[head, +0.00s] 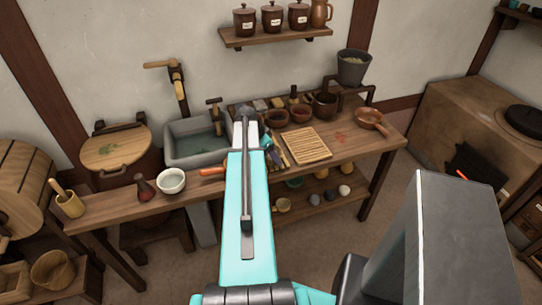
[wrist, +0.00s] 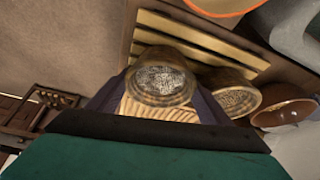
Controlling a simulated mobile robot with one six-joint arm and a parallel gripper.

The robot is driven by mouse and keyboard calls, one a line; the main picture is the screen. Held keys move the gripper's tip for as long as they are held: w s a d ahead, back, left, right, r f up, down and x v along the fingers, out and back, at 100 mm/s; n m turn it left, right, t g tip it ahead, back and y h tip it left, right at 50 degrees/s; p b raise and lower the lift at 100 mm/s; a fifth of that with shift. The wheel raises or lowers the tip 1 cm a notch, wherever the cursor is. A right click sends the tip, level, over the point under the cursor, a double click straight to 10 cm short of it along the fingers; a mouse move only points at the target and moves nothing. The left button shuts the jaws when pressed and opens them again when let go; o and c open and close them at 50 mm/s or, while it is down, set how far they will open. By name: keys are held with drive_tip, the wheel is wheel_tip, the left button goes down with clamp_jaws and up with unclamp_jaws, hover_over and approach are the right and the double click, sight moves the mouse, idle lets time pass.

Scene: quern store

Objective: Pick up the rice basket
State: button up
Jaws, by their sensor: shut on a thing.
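The rice basket (wrist: 160,82) shows in the wrist view as a round, brownish woven basket filled with whitish grain. My gripper (wrist: 160,92) is shut on it, with a dark finger on each side. In the head view my arm hides most of the gripper, and I cannot make out the rice basket there. I cannot tell from these views whether the basket is clear of the surface under it.
A second round basket (wrist: 232,93) and a brown bowl (wrist: 285,112) sit close to the right in the wrist view. The wooden bench (head: 345,149) carries a stone sink (head: 205,152), a slatted mat (head: 307,147), a white bowl (head: 171,181) and several small bowls.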

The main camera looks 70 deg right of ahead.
drive_tip(key=shift+r, duration=0.1)
wheel_tip(320, 180, up, 10)
drive_tip(key=b, duration=0.2)
drive_tip(key=shift+b, duration=0.35)
idle(0.7)
drive_tip(key=w+a+r+n+t, duration=0.2)
drive_tip(key=w+a+r+n, duration=0.3)
drive_tip(key=w+a, duration=1)
drive_tip(key=w+a+r+n+t, duration=0.25)
drive_tip(key=w+a+n, duration=0.7)
drive_tip(key=w, duration=0.85)
drive_tip(key=w+a+r+n+t+y, duration=0.1)
drive_tip(key=w+a+r+n, duration=0.1)
drive_tip(key=a, duration=1.2)
drive_tip(key=w+a+r+n+t+y, duration=0.1)
drive_tip(key=w+a+r+n, duration=0.2)
drive_tip(key=a, duration=1.1)
drive_tip(key=w+a+r+n+t+y, duration=0.1)
drive_tip(key=w+a+n, duration=0.5)
drive_tip(key=a, duration=0.8)
drive_tip(key=shift+w+a+r+y, duration=0.15)
drive_tip(key=shift+a+r+y, duration=0.25)
drive_tip(key=shift+r, duration=0.5)
drive_tip(key=shift+d+n, duration=0.1)
drive_tip(key=shift+n, duration=0.15)
